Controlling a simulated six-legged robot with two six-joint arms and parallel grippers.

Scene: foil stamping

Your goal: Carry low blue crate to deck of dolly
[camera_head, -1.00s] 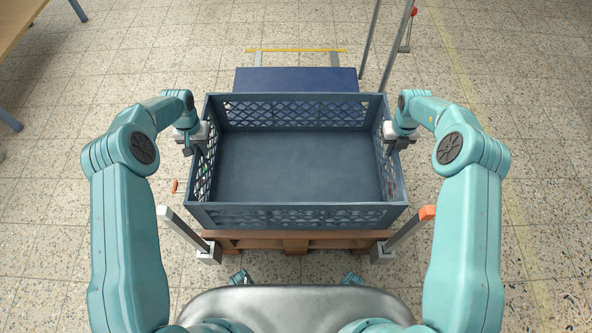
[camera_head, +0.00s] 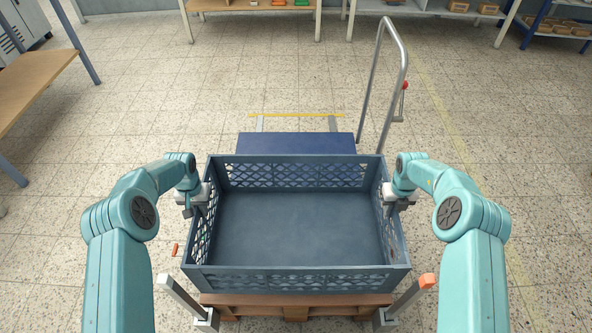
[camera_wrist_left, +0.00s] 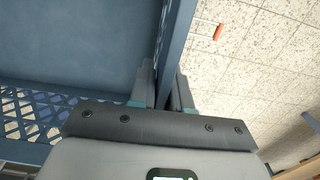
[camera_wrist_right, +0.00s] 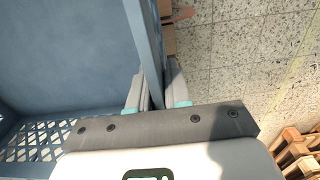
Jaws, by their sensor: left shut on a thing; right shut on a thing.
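The low blue crate (camera_head: 290,280) is open-topped, empty and level in the head view, with lattice walls. It is above a wooden pallet (camera_head: 265,308); whether they touch is hidden. My left gripper (camera_head: 201,200) is shut on the crate's left wall, which runs between its fingers in the left wrist view (camera_wrist_left: 165,88). My right gripper (camera_head: 389,197) is shut on the right wall, also between the fingers in the right wrist view (camera_wrist_right: 155,86). The dolly's blue deck (camera_head: 296,143) lies just beyond the crate's far wall, bare where visible.
The dolly's metal push handle (camera_head: 402,65) rises at the deck's right. A wooden table (camera_head: 28,85) is at the left. Shelves line the back. The tiled floor around the dolly is clear.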

